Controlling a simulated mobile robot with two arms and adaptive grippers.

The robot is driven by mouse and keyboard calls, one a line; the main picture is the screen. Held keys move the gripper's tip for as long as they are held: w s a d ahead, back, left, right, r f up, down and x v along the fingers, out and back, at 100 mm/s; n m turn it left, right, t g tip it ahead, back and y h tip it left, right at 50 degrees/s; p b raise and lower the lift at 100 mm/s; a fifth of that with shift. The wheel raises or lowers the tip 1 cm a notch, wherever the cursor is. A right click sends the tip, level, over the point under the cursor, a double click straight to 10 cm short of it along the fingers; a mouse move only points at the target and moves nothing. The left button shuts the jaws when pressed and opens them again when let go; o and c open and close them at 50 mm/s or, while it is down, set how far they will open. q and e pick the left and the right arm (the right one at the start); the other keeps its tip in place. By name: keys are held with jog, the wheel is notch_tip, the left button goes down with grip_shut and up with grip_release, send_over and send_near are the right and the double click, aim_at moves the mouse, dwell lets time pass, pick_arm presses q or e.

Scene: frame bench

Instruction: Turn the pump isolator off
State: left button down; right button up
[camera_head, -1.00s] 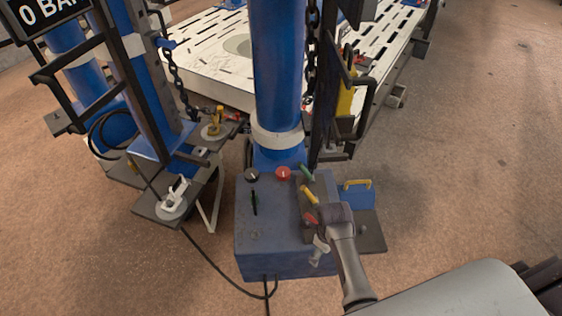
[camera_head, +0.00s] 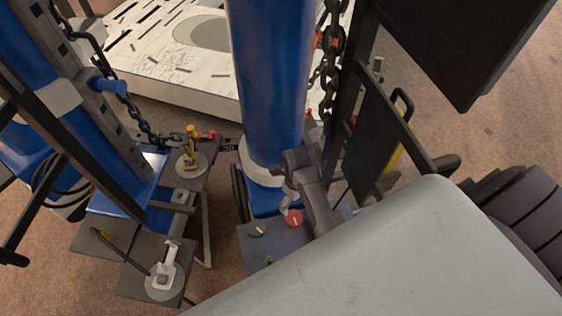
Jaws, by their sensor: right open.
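No label shows which one is the isolator. The box's front and right side are hidden. My left gripper is not in view.
The blue column (camera_head: 268,80) rises right behind the box. A hanging chain (camera_head: 331,60) and dark panels crowd the right. At left are a white clamp (camera_head: 165,270) and a yellow clamp (camera_head: 191,150) on plates. A slotted white table (camera_head: 150,60) stands behind.

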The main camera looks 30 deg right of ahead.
send_over(294, 218)
notch_tip(294, 218, down, 5)
jog(key=shift+s+d+f, duration=0.1)
jog(key=shift+s, duration=0.05)
notch_tip(294, 218, down, 4)
jog(key=shift+r+b, duration=0.15)
jog(key=shift+b, duration=0.15)
jog(key=f, duration=0.4)
jog(key=shift+w+b, duration=0.2)
jog(key=shift+b, duration=0.2)
jog(key=shift+f, duration=0.2)
jog(key=c, duration=1.2)
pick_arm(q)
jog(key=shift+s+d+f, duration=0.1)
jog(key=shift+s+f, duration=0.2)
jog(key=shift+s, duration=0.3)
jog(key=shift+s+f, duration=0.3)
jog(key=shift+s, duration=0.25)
pick_arm(e)
jog(key=shift+o, duration=0.2)
